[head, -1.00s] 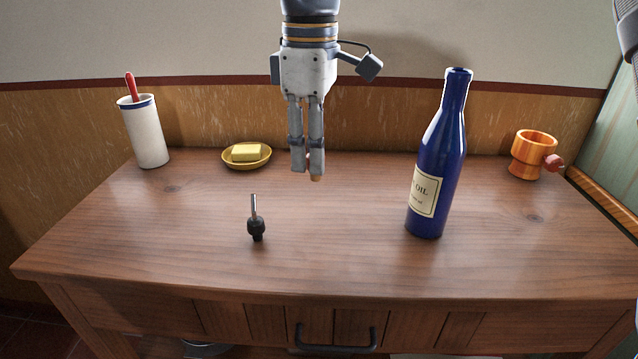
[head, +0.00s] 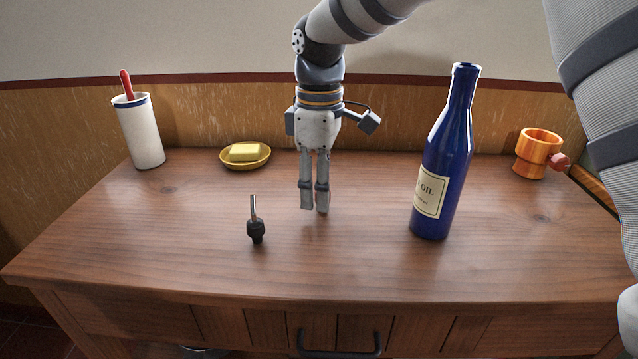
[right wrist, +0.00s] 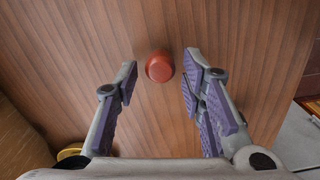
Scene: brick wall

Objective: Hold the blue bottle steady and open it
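The blue bottle (head: 448,165) with an OIL label stands upright on the right part of the wooden table. No cap or stopper shows on its mouth. A black pourer with a metal spout (head: 256,232) stands on the table at the front left. My right gripper (head: 315,208) hangs pointing down over the middle of the table, between the pourer and the bottle and apart from both. In the right wrist view its fingers (right wrist: 158,88) are spread with nothing gripped. A small red object (right wrist: 159,67) shows between and beyond the fingertips. My left gripper is out of view.
A yellow dish with butter (head: 263,163) and a white holder with a red handle (head: 140,138) stand at the back left. An orange cup (head: 528,158) stands at the back right. My grey arm covers the right edge. The front middle of the table (head: 340,260) is clear.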

